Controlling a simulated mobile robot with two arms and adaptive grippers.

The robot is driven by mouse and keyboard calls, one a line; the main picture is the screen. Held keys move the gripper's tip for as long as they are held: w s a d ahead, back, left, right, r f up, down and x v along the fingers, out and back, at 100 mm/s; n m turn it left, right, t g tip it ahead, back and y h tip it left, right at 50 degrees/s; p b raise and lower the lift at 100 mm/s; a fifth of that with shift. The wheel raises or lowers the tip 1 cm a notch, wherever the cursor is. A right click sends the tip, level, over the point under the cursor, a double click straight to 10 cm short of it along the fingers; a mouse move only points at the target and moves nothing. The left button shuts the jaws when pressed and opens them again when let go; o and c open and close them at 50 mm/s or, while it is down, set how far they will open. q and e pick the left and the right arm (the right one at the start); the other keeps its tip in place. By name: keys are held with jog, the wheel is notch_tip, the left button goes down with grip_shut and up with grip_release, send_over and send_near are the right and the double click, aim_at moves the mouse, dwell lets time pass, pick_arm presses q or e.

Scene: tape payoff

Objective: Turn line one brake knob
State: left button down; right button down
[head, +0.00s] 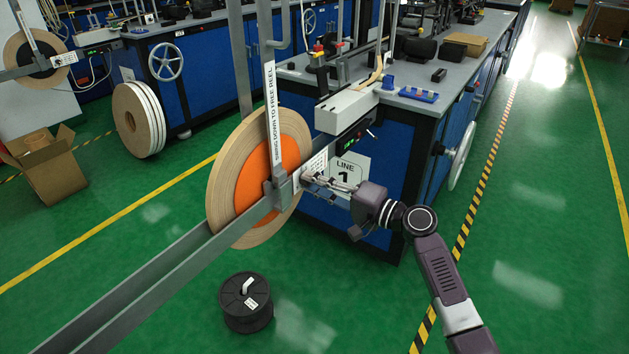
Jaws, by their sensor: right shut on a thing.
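The line 1 payoff reel (237,185), a large tan tape roll with an orange centre, stands upright at the middle left on a grey metal frame (160,297). A grey upright arm (271,115) labelled "swing down to free reel" stands in front of it. My right gripper (312,179) reaches in from the right to the end of the frame, beside a white label plate. It is shut on the brake knob there, which is mostly hidden by the fingers. My left gripper is not in view.
A "LINE 1" sign (349,170) is on the blue cabinet (380,150) just behind my gripper. A black spool (245,302) sits on the green floor below the frame. A cardboard box (47,168) stands at left. The floor at right is clear.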

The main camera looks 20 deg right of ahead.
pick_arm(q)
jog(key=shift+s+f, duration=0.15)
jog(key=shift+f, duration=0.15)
pick_arm(e)
jog(key=shift+d, duration=0.1)
jog(key=c, duration=1.7)
grip_release()
jog(key=shift+c, duration=0.2)
jog(key=v, duration=1.2)
